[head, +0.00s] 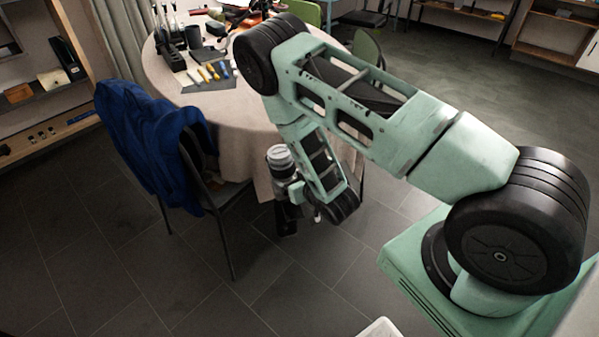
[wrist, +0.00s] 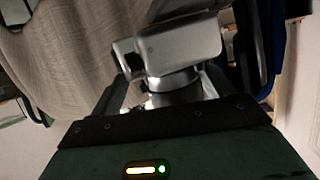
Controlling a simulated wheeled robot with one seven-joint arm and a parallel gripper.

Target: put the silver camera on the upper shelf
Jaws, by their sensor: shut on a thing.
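A round table (head: 170,82) with a beige cloth bears tools and black items. A chair (head: 215,190) with a blue jacket (head: 150,135) stands between my gripper and the shelf unit. A lower shelf (head: 20,147) holds small items. The floor in front is mostly clear.

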